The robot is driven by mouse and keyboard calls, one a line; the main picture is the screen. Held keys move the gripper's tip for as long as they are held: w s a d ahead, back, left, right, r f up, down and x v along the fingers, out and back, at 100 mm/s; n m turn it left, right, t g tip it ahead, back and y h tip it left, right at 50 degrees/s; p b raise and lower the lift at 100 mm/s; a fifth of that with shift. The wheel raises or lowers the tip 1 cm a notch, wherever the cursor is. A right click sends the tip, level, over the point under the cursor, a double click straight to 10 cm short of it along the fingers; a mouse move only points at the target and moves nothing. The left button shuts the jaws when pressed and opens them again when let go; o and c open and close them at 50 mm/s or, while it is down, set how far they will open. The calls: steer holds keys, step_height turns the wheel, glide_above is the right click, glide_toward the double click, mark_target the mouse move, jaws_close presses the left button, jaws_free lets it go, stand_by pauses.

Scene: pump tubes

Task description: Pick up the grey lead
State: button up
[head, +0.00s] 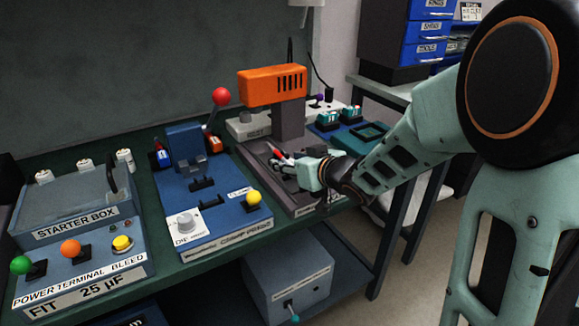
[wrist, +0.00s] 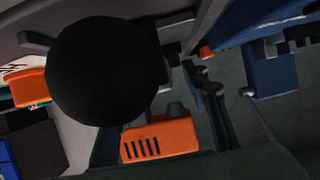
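My gripper (head: 283,168) is over the dark tray at the base of the orange-headed machine, in the middle of the head view. It is small and partly dark there, and I cannot tell whether its fingers are open or shut. A small red and white piece (head: 281,156) shows right at the fingers; I cannot tell if it is held. I cannot pick out the grey lead with certainty in either view. In the wrist view a large black round shape hides much of the middle.
The orange-headed machine (head: 272,87) stands close behind my gripper; its orange head also shows in the wrist view (wrist: 160,139). A blue die press (head: 205,195) with a red-knobbed lever stands left of it. A starter box (head: 75,203) is further left. Teal trays (head: 355,134) lie right.

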jaws_close()
steer(key=shift+r, duration=0.2)
